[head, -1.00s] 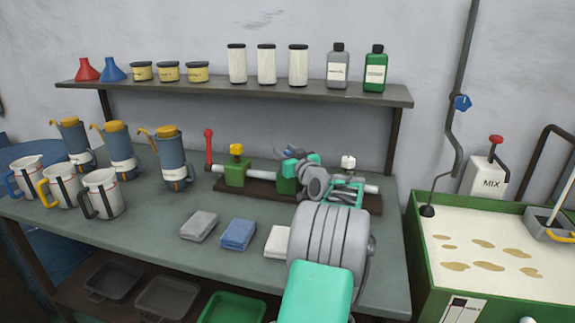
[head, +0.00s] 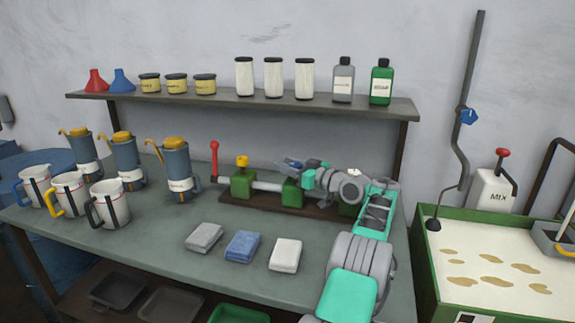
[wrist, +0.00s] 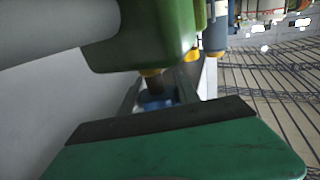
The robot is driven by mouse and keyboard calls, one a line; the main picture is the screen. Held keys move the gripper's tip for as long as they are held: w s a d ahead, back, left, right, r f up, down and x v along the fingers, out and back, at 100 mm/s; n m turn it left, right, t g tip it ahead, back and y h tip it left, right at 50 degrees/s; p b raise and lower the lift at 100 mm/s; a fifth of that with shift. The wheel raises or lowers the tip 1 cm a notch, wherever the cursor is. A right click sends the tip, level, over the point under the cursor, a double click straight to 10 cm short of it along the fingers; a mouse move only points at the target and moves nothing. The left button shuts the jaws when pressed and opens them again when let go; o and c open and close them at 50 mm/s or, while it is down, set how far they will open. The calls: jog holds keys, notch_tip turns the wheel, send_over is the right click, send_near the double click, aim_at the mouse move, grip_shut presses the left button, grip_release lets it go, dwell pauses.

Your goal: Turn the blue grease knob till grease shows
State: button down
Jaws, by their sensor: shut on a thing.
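The rig on the bench has a red lever (head: 214,158) at its left end and green blocks along a grey bar. The middle green block (head: 291,190) carries the blue grease knob, which my gripper (head: 291,165) largely covers in the head view. In the wrist view, which is upside down, the blue knob (wrist: 157,100) sits on a brass-coloured stem under the green block (wrist: 145,40). A green jaw with a dark pad crosses in front of it. My gripper is shut on the blue knob. I cannot make out any grease.
A yellow knob (head: 242,160) stands on the left block, and a white knob (head: 353,171) shows partly behind my arm. Folded cloths (head: 243,246) lie in front. Blue cans (head: 178,172) and mugs (head: 110,202) stand left. A shelf (head: 240,102) with bottles hangs above.

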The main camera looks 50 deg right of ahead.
jog(key=c, duration=0.9)
grip_release()
jog(key=shift+w, duration=0.1)
